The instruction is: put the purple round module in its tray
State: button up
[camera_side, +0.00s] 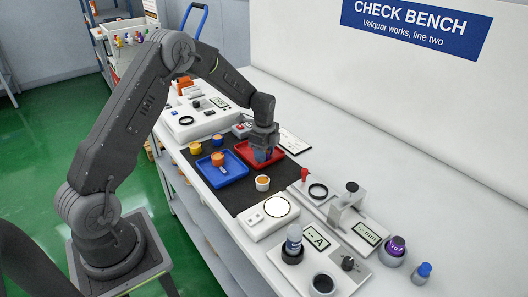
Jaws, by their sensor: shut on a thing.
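My gripper (262,156) points down over the red tray (243,147), at the back of the dark mat. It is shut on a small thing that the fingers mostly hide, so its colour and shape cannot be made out. I see no clear purple round module on the mat. The blue tray (210,182) lies in front of the red one with an orange-topped round piece (217,158) in it. A purple item with white marks (397,244) sits in a grey holder at the far right; I cannot tell whether it is a module.
Gauges and a bottle (294,238) crowd the right; white instruments (190,123) stand at the left.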

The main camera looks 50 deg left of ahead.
jog(key=o, duration=0.7)
jog(key=s+d+r+n, duration=0.1)
jog(key=d+r, duration=0.1)
jog(key=r, duration=0.7)
jog(key=s+d+r+n, duration=0.1)
jog(key=s+d+r, duration=0.1)
jog(key=r, duration=0.6)
jog(key=s+d+r+n+t, duration=0.3)
jog(key=s+d+r+n, duration=0.1)
jog(key=s+d+r, duration=0.3)
jog(key=s+d+n+t, duration=0.1)
jog(key=s+d+n, duration=0.2)
jog(key=s, duration=0.6)
jog(key=s+d+n+t, duration=0.1)
jog(key=s+d+n, duration=0.2)
jog(key=s, duration=0.5)
jog(key=shift+s+n+t, duration=0.3)
jog(key=shift+s+n, duration=0.05)
jog(key=shift+n, duration=0.45)
